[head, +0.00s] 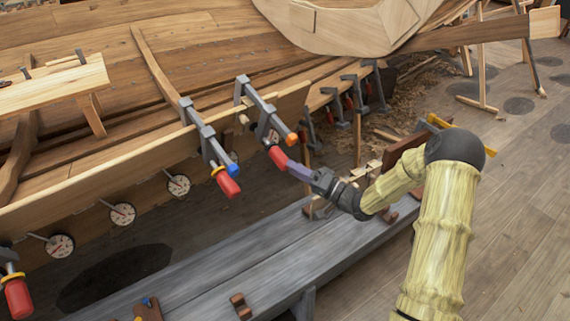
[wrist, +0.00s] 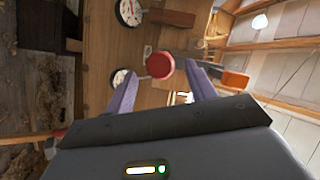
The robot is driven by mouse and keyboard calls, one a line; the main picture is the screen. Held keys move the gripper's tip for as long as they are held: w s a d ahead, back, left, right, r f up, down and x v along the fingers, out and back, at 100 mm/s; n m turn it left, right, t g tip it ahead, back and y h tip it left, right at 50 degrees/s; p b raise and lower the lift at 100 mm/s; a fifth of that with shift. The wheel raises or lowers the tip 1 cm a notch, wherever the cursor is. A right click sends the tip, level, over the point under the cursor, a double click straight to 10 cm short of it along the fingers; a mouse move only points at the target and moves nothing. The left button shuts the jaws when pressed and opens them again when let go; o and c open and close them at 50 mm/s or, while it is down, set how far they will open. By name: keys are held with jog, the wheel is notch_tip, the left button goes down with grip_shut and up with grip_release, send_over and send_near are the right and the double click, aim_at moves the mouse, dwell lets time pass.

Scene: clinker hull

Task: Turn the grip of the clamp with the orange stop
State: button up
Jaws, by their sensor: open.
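The clamp (head: 262,112) with the orange stop (head: 291,139) hangs on the plank edge of the hull. Its red grip (head: 277,157) points down toward my gripper (head: 291,165). In the wrist view the round end of the red grip (wrist: 160,65) shows between the tips of my gripper's two purple fingers (wrist: 160,72), with a gap on each side. The orange stop (wrist: 235,80) shows to the right of the fingers there. My gripper is open and holds nothing. How deep the grip sits between the fingers I cannot tell.
A clamp with a blue stop (head: 233,169) and red grip hangs just left. Another red-gripped clamp (head: 16,294) is at the lower left. Several clamps stand farther right. Round dials (head: 122,214) hang along the plank. A grey bench (head: 260,252) runs below my arm.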

jog(key=v, duration=1.2)
jog(key=shift+a, duration=0.1)
dwell(0.9)
